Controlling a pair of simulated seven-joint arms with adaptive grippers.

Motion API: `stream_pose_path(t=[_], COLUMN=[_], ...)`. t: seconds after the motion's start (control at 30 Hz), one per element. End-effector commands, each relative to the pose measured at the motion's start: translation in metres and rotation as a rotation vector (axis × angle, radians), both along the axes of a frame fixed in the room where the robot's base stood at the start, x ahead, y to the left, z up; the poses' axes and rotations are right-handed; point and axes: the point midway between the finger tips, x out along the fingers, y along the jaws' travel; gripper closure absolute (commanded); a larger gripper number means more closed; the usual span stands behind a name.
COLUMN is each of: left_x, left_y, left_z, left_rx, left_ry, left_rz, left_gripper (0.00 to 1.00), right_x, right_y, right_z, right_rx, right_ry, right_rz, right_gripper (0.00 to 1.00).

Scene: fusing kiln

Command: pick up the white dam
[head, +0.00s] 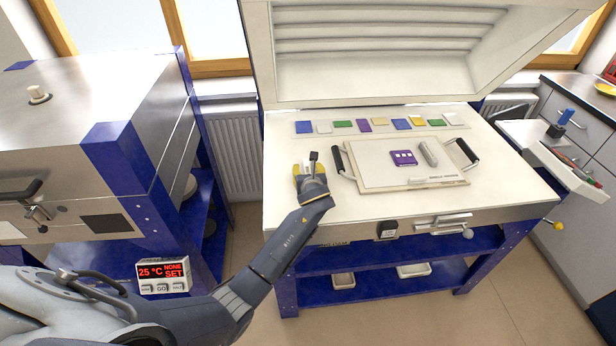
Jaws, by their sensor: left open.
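A pale grey-white bar (429,153), which looks like the white dam, lies slanted on the white board (375,176). A smaller white block (417,180) lies near the board's front edge; I cannot tell for sure which of the two is the dam. A purple piece (403,158) with small pale squares lies just left of the bar. My left gripper (307,163) is open over the left part of the kiln bed, left of the board's left handle and apart from the bar. No object shows between its fingers. My right gripper is not in view.
Black handles (338,162) (467,150) stand at both ends of the board. A strip with several coloured glass pieces (364,125) lies behind it. The raised kiln lid (380,83) stands at the back. The bed's front left (285,208) is clear.

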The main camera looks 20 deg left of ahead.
Motion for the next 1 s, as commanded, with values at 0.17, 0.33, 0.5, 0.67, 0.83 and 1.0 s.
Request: stream_pose_path(t=[0.17, 0.33, 0.5, 0.67, 0.83, 1.0], left_x=[-0.0002, -0.0003, -0.0002, -0.0003, -0.0003, 0.0000], left_y=[-0.0002, -0.0003, -0.0003, -0.0003, -0.0003, -0.0003], left_z=[0.0000, -0.0001, -0.0001, -0.0001, -0.0002, 0.0035], left_rx=[0.000, 0.000, 0.000, 0.000, 0.000, -0.001], left_ry=[0.000, 0.000, 0.000, 0.000, 0.001, -0.001], left_rz=[0.000, 0.000, 0.000, 0.000, 0.000, -0.001], left_gripper=[0.71, 0.91, 1.00, 1.00, 1.00, 1.00], right_x=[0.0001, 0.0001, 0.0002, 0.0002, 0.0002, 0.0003], right_y=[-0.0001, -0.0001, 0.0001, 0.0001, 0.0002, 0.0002], right_z=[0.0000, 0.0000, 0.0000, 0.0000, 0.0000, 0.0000], right_rx=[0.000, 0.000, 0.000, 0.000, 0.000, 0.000], right_ry=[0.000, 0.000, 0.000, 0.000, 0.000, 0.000], right_rz=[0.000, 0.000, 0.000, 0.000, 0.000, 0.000], right_gripper=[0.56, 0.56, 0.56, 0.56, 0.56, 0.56])
